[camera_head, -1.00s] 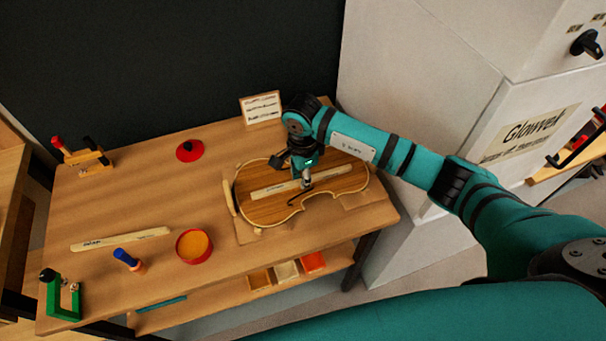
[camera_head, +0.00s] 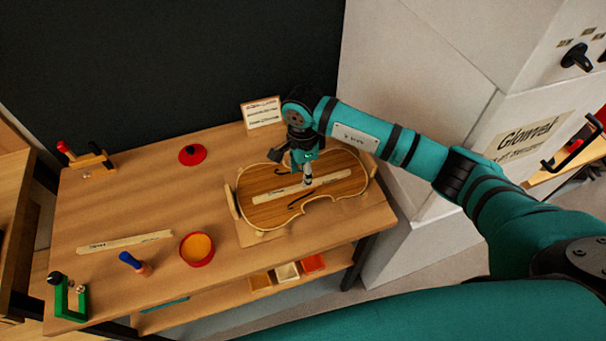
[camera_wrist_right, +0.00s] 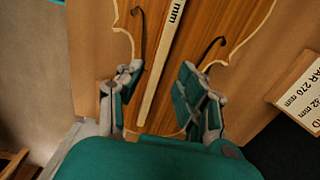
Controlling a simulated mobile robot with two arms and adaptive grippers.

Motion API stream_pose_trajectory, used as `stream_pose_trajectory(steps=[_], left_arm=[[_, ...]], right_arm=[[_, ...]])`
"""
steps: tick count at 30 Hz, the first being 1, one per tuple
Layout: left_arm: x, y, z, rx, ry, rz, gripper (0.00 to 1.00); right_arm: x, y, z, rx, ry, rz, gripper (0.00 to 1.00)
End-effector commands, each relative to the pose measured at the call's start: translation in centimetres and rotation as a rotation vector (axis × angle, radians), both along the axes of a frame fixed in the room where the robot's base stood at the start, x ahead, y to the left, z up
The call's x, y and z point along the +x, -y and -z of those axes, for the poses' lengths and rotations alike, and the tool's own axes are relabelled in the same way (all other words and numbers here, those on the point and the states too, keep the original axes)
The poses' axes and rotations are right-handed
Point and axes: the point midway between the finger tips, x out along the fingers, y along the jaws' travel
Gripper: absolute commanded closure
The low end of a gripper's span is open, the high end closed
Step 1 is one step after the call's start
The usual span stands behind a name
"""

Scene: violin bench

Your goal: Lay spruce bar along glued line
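The violin plate (camera_head: 345,188) lies on the bench with two dark f-holes, and it fills much of the right wrist view (camera_wrist_right: 195,70). A pale spruce bar (camera_head: 273,192) lies lengthwise on the plate; in the right wrist view the bar (camera_wrist_right: 162,68) bears printing ending in "mm". My right gripper (camera_head: 307,183) is over the middle of the plate. In the right wrist view its fingers (camera_wrist_right: 158,90) are apart on either side of the bar, with gaps to it. No glue line can be made out. My left gripper is not in view.
A second pale labelled strip (camera_head: 125,242) lies at the bench's left. Nearby are a red pot with orange contents (camera_head: 197,249), a blue-handled tool (camera_head: 133,262), a green clamp (camera_head: 67,300) and a red lid (camera_head: 192,154). A sign (camera_head: 262,115) stands behind the plate.

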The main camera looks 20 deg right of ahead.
Motion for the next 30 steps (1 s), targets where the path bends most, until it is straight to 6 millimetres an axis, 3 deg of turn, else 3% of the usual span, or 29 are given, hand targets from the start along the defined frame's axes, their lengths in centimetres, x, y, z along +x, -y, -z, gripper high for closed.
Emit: stream_pose_trajectory(steps=[1, 3, 10, 30], left_arm=[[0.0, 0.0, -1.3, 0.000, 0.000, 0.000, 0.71], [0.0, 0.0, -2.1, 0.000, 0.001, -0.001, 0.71], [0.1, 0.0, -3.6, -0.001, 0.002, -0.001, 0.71], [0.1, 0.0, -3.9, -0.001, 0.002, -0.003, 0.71]], right_arm=[[0.1, 0.0, -2.0, -0.002, 0.004, -0.001, 0.63], [0.1, 0.1, -3.5, -0.002, 0.002, 0.001, 0.63], [0.0, 0.0, -6.8, -0.002, 0.001, 0.001, 0.63], [0.0, 0.0, -7.6, 0.000, -0.001, 0.001, 0.63]])
